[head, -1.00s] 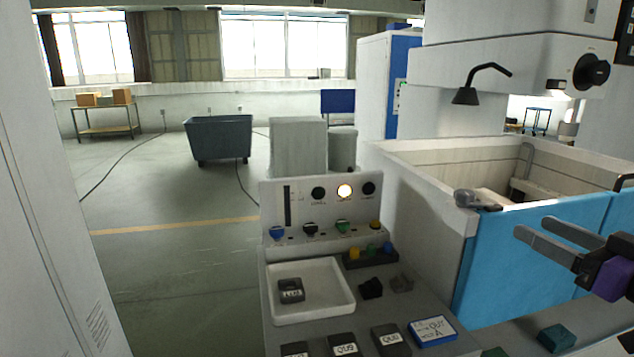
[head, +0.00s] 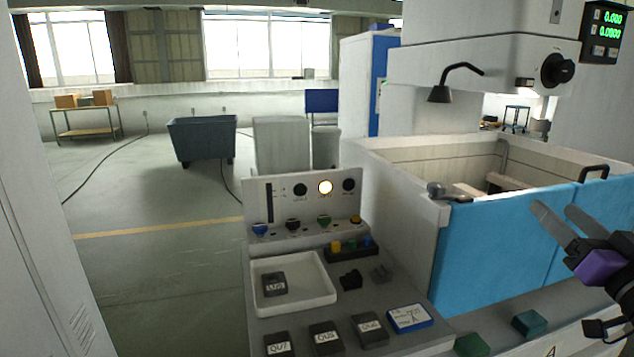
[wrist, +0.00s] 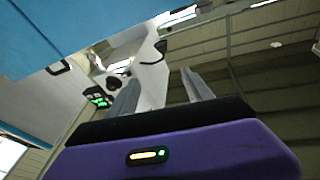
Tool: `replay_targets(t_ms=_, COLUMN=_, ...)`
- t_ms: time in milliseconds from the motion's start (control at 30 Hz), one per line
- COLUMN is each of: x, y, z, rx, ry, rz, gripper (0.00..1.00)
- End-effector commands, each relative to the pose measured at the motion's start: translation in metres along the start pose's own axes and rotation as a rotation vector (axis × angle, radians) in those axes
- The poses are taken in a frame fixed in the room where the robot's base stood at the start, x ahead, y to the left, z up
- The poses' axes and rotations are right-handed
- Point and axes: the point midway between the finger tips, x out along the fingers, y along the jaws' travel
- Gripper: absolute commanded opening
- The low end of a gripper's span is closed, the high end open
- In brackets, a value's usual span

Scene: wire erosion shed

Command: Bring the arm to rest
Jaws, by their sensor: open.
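My gripper (head: 556,212) is at the right of the head view, raised in front of the blue tank panels (head: 490,240) of the machine. Its two grey fingers are apart with nothing between them. In the wrist view my gripper (wrist: 160,88) points its open, empty fingers up toward the machine head and the ceiling. The gripper's purple body fills the bottom of that view. Part of the arm is cut off by the right edge of the head view.
A console carries a white tray (head: 262,305) with a dark labelled block (head: 274,285). Several labelled blocks and a blue-framed card (head: 410,318) lie in front. Two teal blocks (head: 530,322) lie on the ledge below the tank. Open floor with a grey bin (head: 203,138) is at the left.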

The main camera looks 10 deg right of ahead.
Motion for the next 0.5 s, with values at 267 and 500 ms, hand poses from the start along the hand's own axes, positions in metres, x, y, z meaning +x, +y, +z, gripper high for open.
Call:
replay_targets(t_ms=267, x=-0.043, y=-0.006, z=0.063, rx=0.029, ry=0.031, rz=0.143, gripper=0.59)
replay_targets(t_ms=500, x=-0.106, y=-0.039, z=0.121, rx=0.01, ry=0.024, rz=0.204, gripper=0.59)
